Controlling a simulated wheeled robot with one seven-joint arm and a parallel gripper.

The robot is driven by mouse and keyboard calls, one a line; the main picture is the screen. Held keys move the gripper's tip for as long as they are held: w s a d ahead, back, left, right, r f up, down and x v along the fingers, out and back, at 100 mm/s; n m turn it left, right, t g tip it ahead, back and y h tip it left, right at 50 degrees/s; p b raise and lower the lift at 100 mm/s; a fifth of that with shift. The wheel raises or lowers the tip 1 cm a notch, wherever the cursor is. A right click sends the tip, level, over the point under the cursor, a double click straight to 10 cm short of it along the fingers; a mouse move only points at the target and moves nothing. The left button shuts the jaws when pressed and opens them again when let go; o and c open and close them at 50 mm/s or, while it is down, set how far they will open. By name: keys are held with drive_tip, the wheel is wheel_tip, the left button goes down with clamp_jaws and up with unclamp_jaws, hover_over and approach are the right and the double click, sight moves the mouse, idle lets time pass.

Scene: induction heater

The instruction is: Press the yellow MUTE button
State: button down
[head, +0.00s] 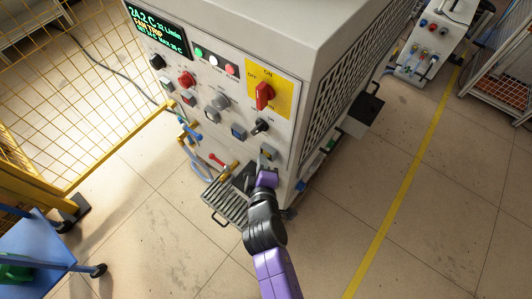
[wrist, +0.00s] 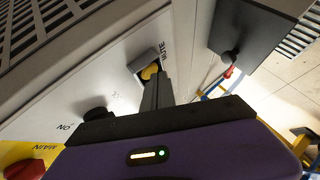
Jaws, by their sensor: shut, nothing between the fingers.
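The yellow MUTE button (wrist: 150,72) sits inside a grey guard (wrist: 143,60) on the heater's front panel, beside the printed word MUTE. In the head view its small housing (head: 269,152) shows low on the panel's right side. My gripper (wrist: 160,78) is shut and empty, its dark fingers pointing at the panel. The fingertips overlap the button's right edge in the wrist view; I cannot tell whether they touch it. In the head view my gripper (head: 267,172) is just below the housing.
The heater cabinet (head: 320,40) carries a red rotary switch (head: 264,95), a black knob (head: 261,126) and several other buttons. A slatted tray (head: 228,203) juts out low, left of my gripper. A yellow mesh fence (head: 70,90) stands left.

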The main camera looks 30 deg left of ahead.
drive_tip(key=shift+w, duration=0.3)
idle(0.4)
drive_tip(key=shift+s, duration=0.9)
drive_tip(key=shift+s, duration=0.1)
drive_tip(key=shift+s+a+b, duration=0.15)
drive_tip(key=shift+s+b, duration=0.1)
drive_tip(key=shift+s, duration=1)
drive_tip(key=shift+s+a+b, duration=0.1)
drive_tip(key=shift+s+b, duration=0.15)
drive_tip(key=shift+s, duration=0.95)
drive_tip(key=s+b, duration=0.2)
drive_tip(key=s, duration=0.9)
drive_tip(key=shift+a+b, duration=0.3)
drive_tip(key=shift+a, duration=0.1)
